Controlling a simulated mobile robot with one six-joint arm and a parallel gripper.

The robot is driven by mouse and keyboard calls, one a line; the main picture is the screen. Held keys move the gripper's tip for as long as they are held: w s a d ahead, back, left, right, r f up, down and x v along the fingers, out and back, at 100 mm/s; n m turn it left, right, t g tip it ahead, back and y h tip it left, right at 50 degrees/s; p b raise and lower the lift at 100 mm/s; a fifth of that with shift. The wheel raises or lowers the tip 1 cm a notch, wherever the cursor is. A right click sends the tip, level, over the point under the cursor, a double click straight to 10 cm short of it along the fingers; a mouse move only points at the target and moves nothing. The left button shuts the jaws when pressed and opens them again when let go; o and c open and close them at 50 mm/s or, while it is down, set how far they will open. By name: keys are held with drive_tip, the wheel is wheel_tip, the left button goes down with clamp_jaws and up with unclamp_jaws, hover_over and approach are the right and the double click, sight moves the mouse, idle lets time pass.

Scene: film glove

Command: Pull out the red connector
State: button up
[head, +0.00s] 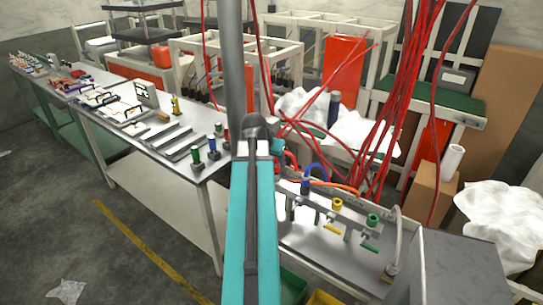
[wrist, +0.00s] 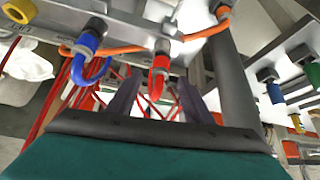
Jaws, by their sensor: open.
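The red connector (wrist: 160,63) hangs from a grey rail in the wrist view, with a red hose curving down from it. My gripper (wrist: 156,92) is open below it, one finger on each side of the hose in the picture. I cannot tell whether either finger touches the connector or hose. In the head view my teal arm (head: 251,235) hides most of the fingers and the connector's place on the rail.
A blue connector (wrist: 92,32) with a blue hose is beside the red one, and an orange hose (wrist: 130,48) crosses behind. Yellow (head: 337,204) and green (head: 373,219) connectors stand farther right. Red cables (head: 390,110) hang behind. A long workbench (head: 130,150) is left.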

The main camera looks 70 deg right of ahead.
sight(277, 162)
drive_tip(key=shift+p+x, duration=1.25)
drive_tip(key=shift+x, duration=3)
drive_tip(key=shift+f, duration=0.1)
drive_tip(key=c, duration=1.1)
drive_tip(key=shift+r, duration=0.75)
drive_tip(key=shift+r+p, duration=0.3)
drive_tip(key=shift+p, duration=0.1)
drive_tip(key=shift+r+p, duration=0.8)
drive_tip(key=shift+r, duration=0.95)
drive_tip(key=shift+r+p, duration=0.6)
drive_tip(key=shift+r, duration=0.8)
